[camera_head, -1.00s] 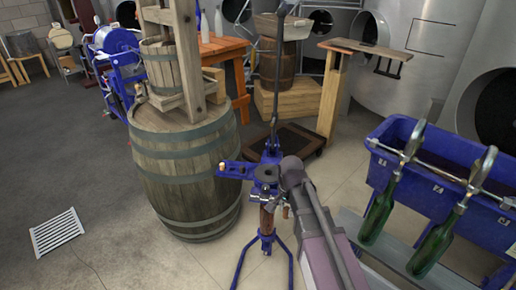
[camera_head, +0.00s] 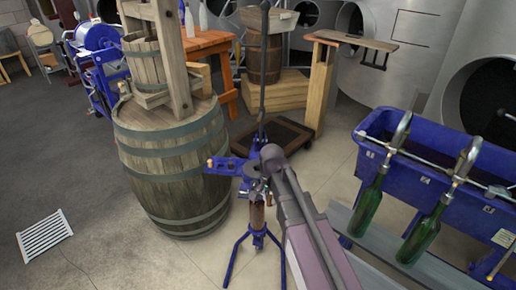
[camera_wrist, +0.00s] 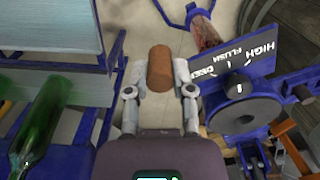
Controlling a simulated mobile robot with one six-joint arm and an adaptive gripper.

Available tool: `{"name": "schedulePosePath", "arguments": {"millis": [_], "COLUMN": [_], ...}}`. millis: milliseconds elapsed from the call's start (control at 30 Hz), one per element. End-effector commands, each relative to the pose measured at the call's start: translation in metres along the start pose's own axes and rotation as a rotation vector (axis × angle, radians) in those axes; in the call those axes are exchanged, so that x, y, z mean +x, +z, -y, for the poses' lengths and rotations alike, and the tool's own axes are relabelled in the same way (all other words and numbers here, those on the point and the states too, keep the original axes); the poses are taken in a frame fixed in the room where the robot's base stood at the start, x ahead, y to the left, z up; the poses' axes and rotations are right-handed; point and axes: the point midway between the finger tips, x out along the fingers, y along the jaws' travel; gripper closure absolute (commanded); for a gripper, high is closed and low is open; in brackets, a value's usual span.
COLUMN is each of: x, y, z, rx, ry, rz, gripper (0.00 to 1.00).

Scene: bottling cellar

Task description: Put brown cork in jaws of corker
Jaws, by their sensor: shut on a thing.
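The brown cork (camera_wrist: 159,68) is a short cylinder between the two fingertips of my gripper (camera_wrist: 158,76) in the wrist view. My gripper is shut on it. The blue floor corker (camera_head: 232,166) stands on splayed legs in front of the barrel, with a long dark lever rising from it. In the wrist view its blue plate (camera_wrist: 268,78) with white depth labels and a dark round disc lies just right of my gripper. The cork looks apart from the corker. I cannot make out the corker's jaws. In the head view my arm covers part of the corker.
A wooden barrel (camera_head: 172,170) with a small press stands left of the corker. A blue bottle filler (camera_head: 408,166) with green bottles (camera_head: 367,208) stands at the right; a green bottle (camera_wrist: 40,125) also shows in the wrist view. Open floor lies at the left around a white drain grate (camera_head: 45,233).

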Motion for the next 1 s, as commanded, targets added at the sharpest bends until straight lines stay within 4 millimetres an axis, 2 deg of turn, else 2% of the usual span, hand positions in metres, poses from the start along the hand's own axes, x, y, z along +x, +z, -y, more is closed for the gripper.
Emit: {"name": "schedulePosePath", "arguments": {"millis": [167,600,800,1000], "x": [-0.017,-0.063,-0.073,-0.076], "y": [-0.024,-0.099,-0.117,-0.124], "z": [0.025,0.106,0.125,0.132], "rx": [-0.015,-0.08,-0.099,-0.105], "ry": [0.0,0.0,0.0,0.0], "rz": [0.0,0.0,0.0,0.0], "gripper": [0.83,0.83,0.83,0.83]}}
